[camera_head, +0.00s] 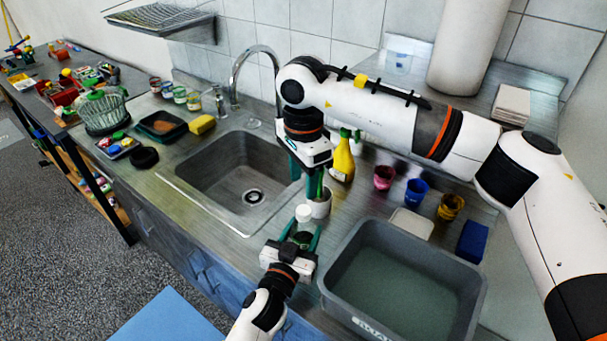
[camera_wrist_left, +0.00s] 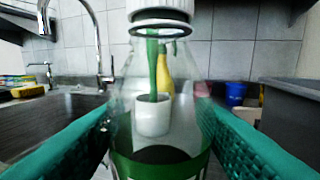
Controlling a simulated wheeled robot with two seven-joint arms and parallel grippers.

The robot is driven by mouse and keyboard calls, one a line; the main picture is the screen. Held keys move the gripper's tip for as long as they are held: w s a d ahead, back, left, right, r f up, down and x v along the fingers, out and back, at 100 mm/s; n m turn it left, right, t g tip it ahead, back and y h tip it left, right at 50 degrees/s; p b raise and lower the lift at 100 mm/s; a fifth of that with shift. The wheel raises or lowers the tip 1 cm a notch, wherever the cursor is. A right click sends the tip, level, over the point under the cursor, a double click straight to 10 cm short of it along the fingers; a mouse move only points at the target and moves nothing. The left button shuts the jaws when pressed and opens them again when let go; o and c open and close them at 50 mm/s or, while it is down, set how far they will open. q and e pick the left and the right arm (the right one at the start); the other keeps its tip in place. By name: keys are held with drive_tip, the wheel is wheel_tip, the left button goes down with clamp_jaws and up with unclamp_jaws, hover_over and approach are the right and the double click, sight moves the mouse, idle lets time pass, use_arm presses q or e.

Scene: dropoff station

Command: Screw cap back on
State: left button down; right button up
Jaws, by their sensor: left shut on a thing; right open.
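My left gripper (camera_head: 300,234) is shut on a clear bottle (camera_head: 301,240) with a green label, held upright at the counter's front edge. In the left wrist view the bottle (camera_wrist_left: 160,75) stands between the teal fingers. A white cap (camera_head: 303,213) is at the bottle's mouth; it also shows at the top of the left wrist view (camera_wrist_left: 160,10), partly cut off. A dark ring shows just under it; I cannot tell how tightly the cap sits. My right gripper (camera_head: 308,172) is open, pointing down above and behind the cap, apart from it.
A white cup (camera_head: 321,205) with a green stick stands just behind the bottle. A grey tub (camera_head: 335,283) is to the right, the sink (camera_head: 185,185) to the left. A yellow bottle (camera_head: 343,158) and coloured cups (camera_head: 415,191) stand behind.

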sight(304, 210)
wheel_tip(304, 210, down, 8)
drive_tip(key=shift+r, duration=0.15)
idle(0.4)
clamp_jaws()
drive_tip(key=m, duration=0.8)
drive_tip(key=shift+m, duration=0.3)
drive_tip(key=m, duration=0.9)
drive_tip(key=shift+m, duration=0.3)
drive_tip(key=shift+o, duration=0.4)
unclamp_jaws()
